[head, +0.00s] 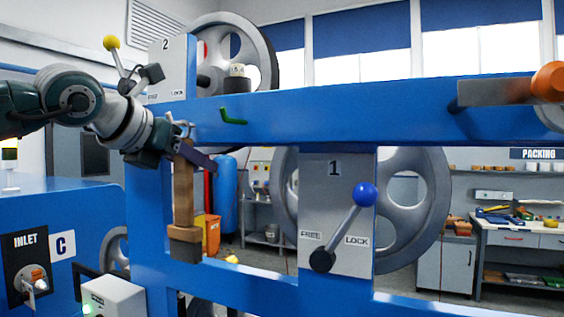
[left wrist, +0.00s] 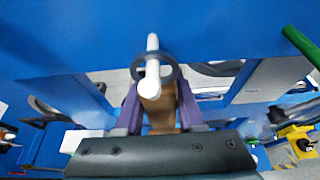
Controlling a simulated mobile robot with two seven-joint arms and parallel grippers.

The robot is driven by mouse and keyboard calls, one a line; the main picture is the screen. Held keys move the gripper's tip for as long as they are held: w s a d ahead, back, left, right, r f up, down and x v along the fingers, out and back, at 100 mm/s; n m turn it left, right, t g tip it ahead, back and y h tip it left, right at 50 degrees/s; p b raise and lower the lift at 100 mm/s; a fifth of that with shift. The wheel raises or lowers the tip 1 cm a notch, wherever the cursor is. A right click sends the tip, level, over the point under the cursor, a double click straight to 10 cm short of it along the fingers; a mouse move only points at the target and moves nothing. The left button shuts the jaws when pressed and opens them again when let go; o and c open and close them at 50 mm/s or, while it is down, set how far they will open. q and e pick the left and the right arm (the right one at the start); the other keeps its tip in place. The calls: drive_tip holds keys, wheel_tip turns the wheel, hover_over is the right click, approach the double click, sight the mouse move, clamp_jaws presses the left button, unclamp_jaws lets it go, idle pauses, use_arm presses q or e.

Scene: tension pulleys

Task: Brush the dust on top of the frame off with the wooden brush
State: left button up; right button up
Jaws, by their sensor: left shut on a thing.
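The wooden brush (head: 183,195) hangs upright in front of the blue frame (head: 330,110), with its darker head at the bottom. My left gripper (head: 192,150) is shut on the upper part of its handle. In the left wrist view the brown handle (left wrist: 162,112) lies between the purple fingers (left wrist: 168,108). A white peg with a grey ring (left wrist: 152,75) shows at the handle's top; I cannot tell whether the brush still hangs on it. The top of the frame is seen nearly edge-on, and no dust can be made out. My right gripper is not in view.
A green hook (head: 233,116) sticks out of the beam just right of my left gripper. A lever with a blue knob (head: 365,194) stands on panel 1, before a grey wheel (head: 425,205).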

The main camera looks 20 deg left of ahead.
use_arm(q)
clamp_jaws()
drive_tip(key=shift+r, duration=0.2)
drive_tip(key=shift+r, duration=0.25)
drive_tip(key=shift+s+b, duration=0.15)
drive_tip(key=shift+b, duration=0.15)
drive_tip(key=shift+s+b, duration=0.45)
drive_tip(key=shift+b, duration=0.05)
drive_tip(key=shift+s+a+r, duration=0.1)
drive_tip(key=shift+s+r, duration=0.05)
drive_tip(key=shift+r, duration=0.05)
idle(0.3)
